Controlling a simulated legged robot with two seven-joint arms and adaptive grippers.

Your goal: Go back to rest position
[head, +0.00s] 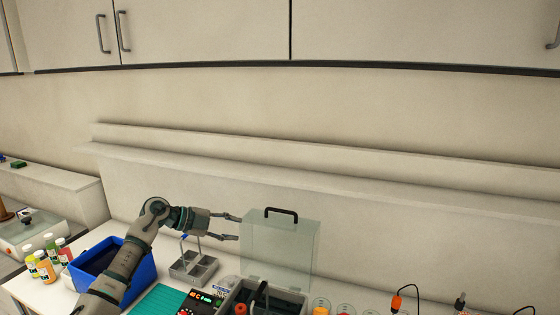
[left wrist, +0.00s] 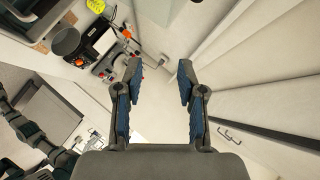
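My left gripper (head: 239,227) is open, its fingers pointing right, next to the upper left side of the clear box lid with a black handle (head: 281,234). I cannot tell from the head view whether a fingertip touches the lid. In the left wrist view my left gripper (left wrist: 159,68) shows two blue-padded fingers spread apart with nothing between them. The left arm reaches in from the bottom left of the head view, over the bench. My right gripper is in neither view.
A grey divided caddy (head: 193,267) sits below the gripper. A teal mat (head: 160,301), a black device (head: 203,303) and sample cups (head: 345,307) are in front.

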